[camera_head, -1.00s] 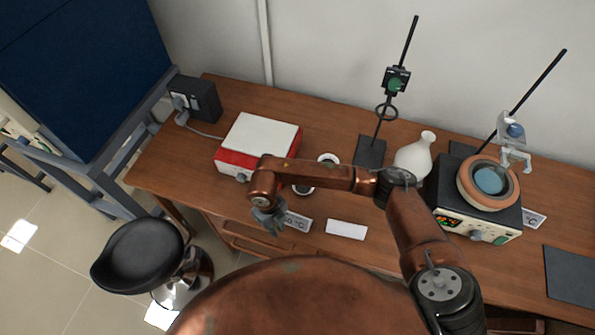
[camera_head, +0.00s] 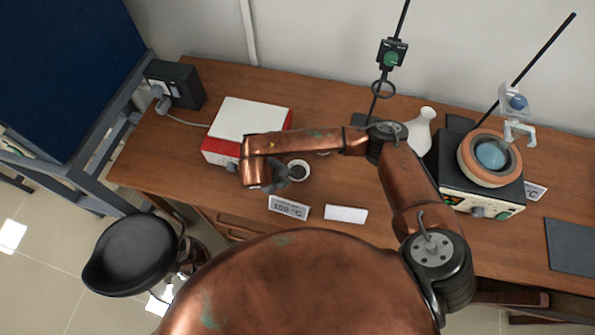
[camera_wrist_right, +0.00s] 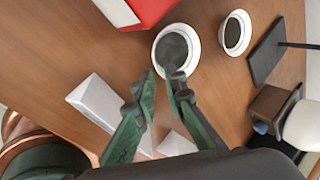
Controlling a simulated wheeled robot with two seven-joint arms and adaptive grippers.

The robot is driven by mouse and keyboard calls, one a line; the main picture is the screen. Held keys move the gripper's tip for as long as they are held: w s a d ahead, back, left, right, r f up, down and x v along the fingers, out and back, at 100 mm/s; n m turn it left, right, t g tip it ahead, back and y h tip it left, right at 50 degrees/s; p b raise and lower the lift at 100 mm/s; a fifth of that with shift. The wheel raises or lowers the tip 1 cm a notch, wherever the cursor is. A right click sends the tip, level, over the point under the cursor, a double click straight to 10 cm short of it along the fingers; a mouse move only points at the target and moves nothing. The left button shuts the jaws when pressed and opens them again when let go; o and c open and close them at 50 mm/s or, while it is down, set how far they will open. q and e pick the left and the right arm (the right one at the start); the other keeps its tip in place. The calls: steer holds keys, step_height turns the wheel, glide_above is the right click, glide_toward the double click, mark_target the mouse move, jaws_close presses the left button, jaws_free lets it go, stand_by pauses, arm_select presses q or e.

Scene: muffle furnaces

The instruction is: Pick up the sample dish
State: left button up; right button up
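Two small round white dishes with dark contents stand on the table. The nearer dish (camera_head: 298,171) is just right of my right gripper (camera_head: 276,184) in the head view. In the right wrist view this dish (camera_wrist_right: 176,49) lies just beyond the fingertips, and the other dish (camera_wrist_right: 236,33) is to its right. In the head view the second dish is almost wholly hidden behind my right arm. My right gripper's green fingers (camera_wrist_right: 162,77) are apart with nothing held between them; whether the right fingertip touches the dish's near rim is unclear. My left gripper is not in view.
A red and white box (camera_head: 248,130) stands left of the dishes. A "150 °C" sign (camera_head: 289,207) and a blank white sign (camera_head: 346,214) stand in front. A white vase (camera_head: 420,131), ring stand (camera_head: 384,88) and heater with a bowl (camera_head: 481,190) are to the right.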

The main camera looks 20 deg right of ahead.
mark_target(298, 171)
steer(key=shift+w+d+f, duration=0.15)
steer(key=shift+w+f, duration=0.05)
steer(key=shift+f, duration=0.4)
steer(key=x, duration=0.4)
steer(key=shift+w+a, duration=0.2)
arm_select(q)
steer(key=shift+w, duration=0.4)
arm_select(e)
jaws_close()
